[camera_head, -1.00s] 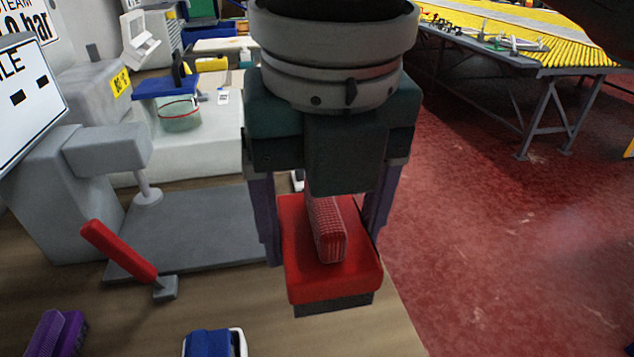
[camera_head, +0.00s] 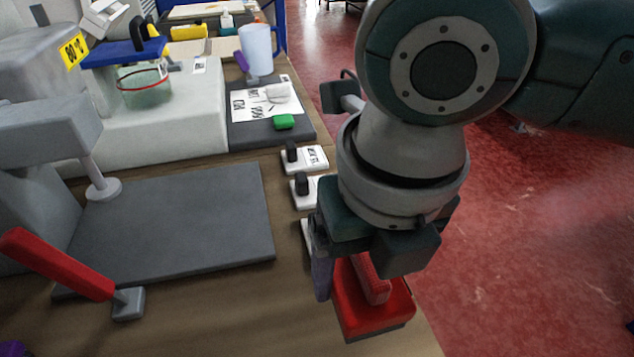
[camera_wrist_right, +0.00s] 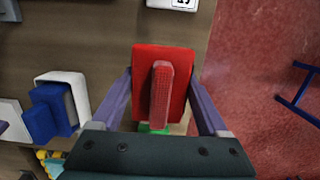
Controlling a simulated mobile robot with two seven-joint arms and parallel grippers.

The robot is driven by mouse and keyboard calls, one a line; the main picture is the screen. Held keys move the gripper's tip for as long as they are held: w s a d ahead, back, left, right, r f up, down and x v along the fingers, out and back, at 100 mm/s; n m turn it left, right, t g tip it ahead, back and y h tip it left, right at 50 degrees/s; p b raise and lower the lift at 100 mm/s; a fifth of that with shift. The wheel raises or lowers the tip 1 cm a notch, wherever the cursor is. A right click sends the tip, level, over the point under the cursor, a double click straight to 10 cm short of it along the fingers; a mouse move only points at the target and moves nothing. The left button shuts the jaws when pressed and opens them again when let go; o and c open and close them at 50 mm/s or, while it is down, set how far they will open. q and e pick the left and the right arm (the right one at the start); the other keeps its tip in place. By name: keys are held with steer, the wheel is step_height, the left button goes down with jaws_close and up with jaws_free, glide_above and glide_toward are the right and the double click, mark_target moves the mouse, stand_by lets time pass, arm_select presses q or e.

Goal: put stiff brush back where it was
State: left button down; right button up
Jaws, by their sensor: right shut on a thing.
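The stiff brush (camera_head: 372,302) is a red block with a ribbed red grip on top and a dark underside. It is at the bench's right edge in the head view. My right gripper (camera_head: 350,282) is shut on it from above, with a purple finger on either side. The right wrist view shows the brush (camera_wrist_right: 165,85) between both fingers (camera_wrist_right: 163,100), its grip facing the camera. Whether its underside touches the bench is unclear. My left gripper is not in view.
A grey plate (camera_head: 175,225) and a red-handled lever (camera_head: 60,265) lie to the left. White blocks with dark knobs (camera_head: 304,157) line the bench beyond the gripper. A blue-and-white item (camera_wrist_right: 58,105) is left of the brush in the wrist view. Red floor (camera_head: 520,240) lies right.

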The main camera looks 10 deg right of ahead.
mark_target(356, 300)
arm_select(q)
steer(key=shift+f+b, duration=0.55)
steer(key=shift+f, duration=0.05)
arm_select(e)
step_height(356, 300, down, 5)
steer(key=shift+f, duration=0.2)
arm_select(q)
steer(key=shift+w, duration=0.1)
arm_select(e)
steer(key=shift+f, duration=0.1)
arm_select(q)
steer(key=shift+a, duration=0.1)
arm_select(e)
steer(key=shift+f, duration=0.2)
steer(key=o, duration=1.2)
